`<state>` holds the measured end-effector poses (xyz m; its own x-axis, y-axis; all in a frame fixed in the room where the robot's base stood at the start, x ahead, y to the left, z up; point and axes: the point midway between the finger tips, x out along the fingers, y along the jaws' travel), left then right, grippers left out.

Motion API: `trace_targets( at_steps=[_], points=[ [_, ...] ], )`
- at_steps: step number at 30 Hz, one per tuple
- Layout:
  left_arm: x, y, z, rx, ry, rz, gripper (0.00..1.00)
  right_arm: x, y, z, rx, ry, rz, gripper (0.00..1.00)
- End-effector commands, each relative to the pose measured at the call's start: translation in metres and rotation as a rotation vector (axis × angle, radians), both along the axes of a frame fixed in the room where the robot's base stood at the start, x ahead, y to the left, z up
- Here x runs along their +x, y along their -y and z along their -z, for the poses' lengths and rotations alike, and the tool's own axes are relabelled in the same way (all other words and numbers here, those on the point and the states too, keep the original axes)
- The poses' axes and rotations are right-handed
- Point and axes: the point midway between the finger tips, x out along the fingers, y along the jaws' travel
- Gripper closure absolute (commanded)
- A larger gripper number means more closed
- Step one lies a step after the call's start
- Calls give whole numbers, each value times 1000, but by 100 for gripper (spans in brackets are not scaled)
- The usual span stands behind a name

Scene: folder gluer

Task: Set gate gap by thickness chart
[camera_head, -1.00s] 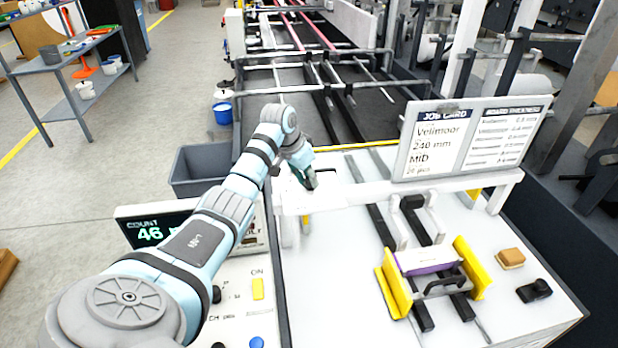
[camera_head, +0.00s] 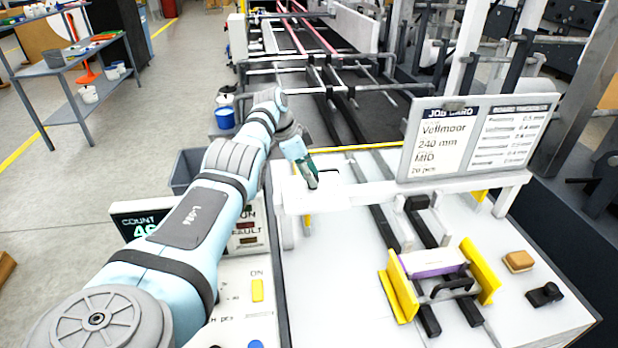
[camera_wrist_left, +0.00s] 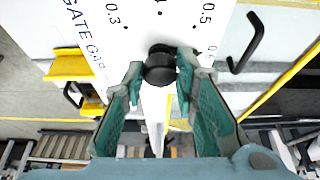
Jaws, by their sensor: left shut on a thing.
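My left gripper (camera_head: 311,184) is at the left end of the white crossbeam (camera_head: 350,196). In the left wrist view its teal fingers (camera_wrist_left: 160,82) are closed on a black knob (camera_wrist_left: 160,66). The knob sits on a white plate (camera_wrist_left: 235,45) lettered "GATE GAP", with dots and the numbers 0.3 and 0.5 around it. The knob's pointer position cannot be read. The job card (camera_head: 440,140) reads Vellmoor, 240 mm, MID. Beside it, the board thickness chart (camera_head: 508,138) lists several mm values, too blurred to read surely. My right gripper is not in view.
A purple-and-white carton stack (camera_head: 432,262) sits between yellow guides (camera_head: 398,290) on the white table. A tan block (camera_head: 518,261) and a black object (camera_head: 545,294) lie at right. The control panel (camera_head: 245,280) with a count display is beside my left arm.

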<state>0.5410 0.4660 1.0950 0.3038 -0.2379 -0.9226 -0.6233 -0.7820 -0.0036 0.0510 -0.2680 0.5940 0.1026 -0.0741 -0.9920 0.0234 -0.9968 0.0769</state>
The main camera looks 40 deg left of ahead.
Motion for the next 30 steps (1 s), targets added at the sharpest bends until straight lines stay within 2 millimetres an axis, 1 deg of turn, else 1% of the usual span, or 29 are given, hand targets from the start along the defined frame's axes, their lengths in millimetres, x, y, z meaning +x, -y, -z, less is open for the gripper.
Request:
trace_targets(
  at_steps=[10,11,12,14,15,23,25,28,30],
  points=[
    [-1,2,2,-4,-9,5,100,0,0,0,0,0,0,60],
    [-1,2,2,-4,-9,5,72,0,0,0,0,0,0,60],
    [-2,2,2,-4,-9,5,66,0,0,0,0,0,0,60],
    [-2,1,2,-4,-8,4,56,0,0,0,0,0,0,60],
    [-2,1,2,-3,-8,3,53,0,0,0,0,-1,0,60],
    [-2,0,1,-2,-5,1,53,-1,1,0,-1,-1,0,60],
    [-2,-2,-2,-1,-4,0,53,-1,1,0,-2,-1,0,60],
    [-6,-6,-17,0,-1,0,53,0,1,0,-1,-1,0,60],
    [-12,-10,-33,3,-2,1,53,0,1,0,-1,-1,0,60]
  ],
)
